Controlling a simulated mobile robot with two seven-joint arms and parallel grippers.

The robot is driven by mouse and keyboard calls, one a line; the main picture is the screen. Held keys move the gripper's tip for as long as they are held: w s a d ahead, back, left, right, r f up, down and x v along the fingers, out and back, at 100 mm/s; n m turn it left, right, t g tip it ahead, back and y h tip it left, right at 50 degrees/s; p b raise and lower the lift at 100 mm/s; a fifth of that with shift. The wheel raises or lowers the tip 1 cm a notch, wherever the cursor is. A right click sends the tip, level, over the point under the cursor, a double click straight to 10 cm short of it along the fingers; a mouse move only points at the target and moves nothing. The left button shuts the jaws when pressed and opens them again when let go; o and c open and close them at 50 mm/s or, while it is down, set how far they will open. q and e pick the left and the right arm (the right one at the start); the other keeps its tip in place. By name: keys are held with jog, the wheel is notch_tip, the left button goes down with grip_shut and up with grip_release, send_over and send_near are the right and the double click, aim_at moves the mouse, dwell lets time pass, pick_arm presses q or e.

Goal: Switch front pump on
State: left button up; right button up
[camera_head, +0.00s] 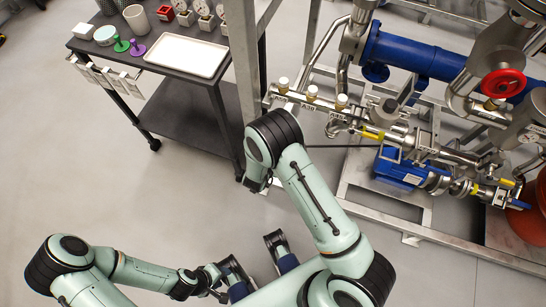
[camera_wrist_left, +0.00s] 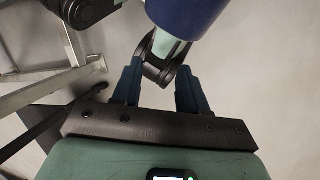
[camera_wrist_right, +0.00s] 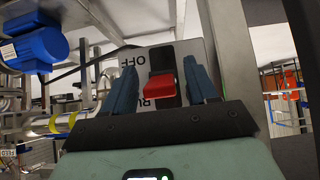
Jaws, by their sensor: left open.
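In the right wrist view, a red switch handle (camera_wrist_right: 165,88) sits on a black mount (camera_wrist_right: 162,57) on a grey plate. The plate (camera_wrist_right: 203,52) carries the letters OFF and part of another word, upside down in the picture. My right gripper (camera_wrist_right: 162,85) is open, with one finger on each side of the handle; contact cannot be told. The head view hides this gripper and the switch. My left gripper (camera_head: 216,284) is low in the head view, beside my own base. In the left wrist view it (camera_wrist_left: 160,85) is open and empty.
A blue motor (camera_head: 400,168) and a blue cylinder (camera_head: 415,55) belong to the pipe skid at right, with a red handwheel (camera_head: 503,83). A dark table (camera_head: 130,50) with a white tray (camera_head: 186,56) stands at upper left. Floor at lower left is clear.

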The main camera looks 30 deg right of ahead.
jog(key=p+v, duration=0.2)
jog(key=v, duration=1.1)
jog(key=shift+r+p, duration=0.2)
jog(key=shift+p, duration=0.1)
jog(key=shift+a, duration=0.1)
